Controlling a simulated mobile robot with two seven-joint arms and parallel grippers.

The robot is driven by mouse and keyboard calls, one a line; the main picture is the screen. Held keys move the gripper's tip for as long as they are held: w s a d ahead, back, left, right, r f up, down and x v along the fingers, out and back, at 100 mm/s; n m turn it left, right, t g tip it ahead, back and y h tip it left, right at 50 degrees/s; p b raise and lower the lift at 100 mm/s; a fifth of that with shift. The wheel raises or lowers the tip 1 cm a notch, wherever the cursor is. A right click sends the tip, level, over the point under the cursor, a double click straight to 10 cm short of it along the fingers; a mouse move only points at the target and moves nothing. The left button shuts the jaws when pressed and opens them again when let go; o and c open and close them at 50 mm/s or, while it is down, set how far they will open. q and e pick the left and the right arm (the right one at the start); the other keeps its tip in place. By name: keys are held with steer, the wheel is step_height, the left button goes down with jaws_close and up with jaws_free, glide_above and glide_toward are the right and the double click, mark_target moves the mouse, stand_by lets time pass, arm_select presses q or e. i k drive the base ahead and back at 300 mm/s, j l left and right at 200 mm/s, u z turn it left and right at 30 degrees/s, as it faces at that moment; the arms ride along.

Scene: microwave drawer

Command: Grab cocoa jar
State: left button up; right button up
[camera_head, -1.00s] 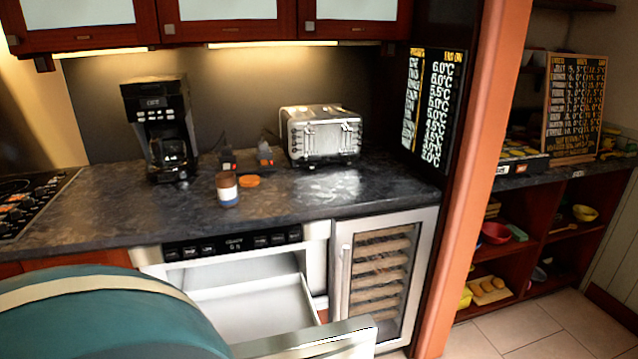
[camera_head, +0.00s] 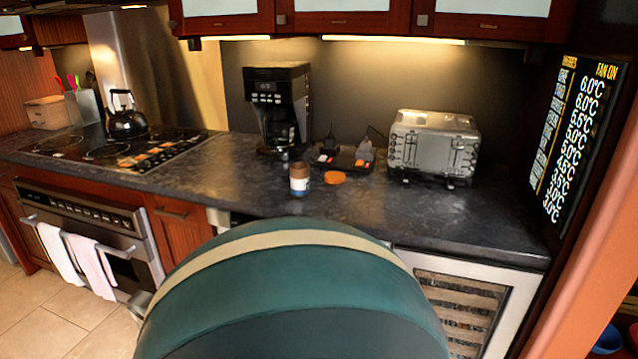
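The cocoa jar (camera_head: 299,180) is a small jar with a brown upper part and a pale and blue band lower down. It stands upright on the dark countertop (camera_head: 225,180), near the front edge. An orange-brown round lid (camera_head: 335,177) lies flat on the counter just right of it. A large teal rounded shape with a cream stripe fills the lower middle of the view and hides most of the drawer below the counter. Neither of my grippers is in view.
A black coffee maker (camera_head: 278,108) stands behind the jar. A silver toaster (camera_head: 433,145) is to the right, with small dark items (camera_head: 345,155) between them. A cooktop with a kettle (camera_head: 127,118) is at left. A wine cooler (camera_head: 465,305) is below right.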

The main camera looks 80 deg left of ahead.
mark_target(299, 171)
steer(key=i+u, duration=0.15)
steer(key=u, duration=0.25)
steer(key=i+u, duration=0.2)
steer(key=u, duration=0.15)
steer(key=i+l+u, duration=0.1)
steer(key=u, duration=0.3)
steer(key=i+l+u, duration=0.15)
steer(key=u, duration=0.25)
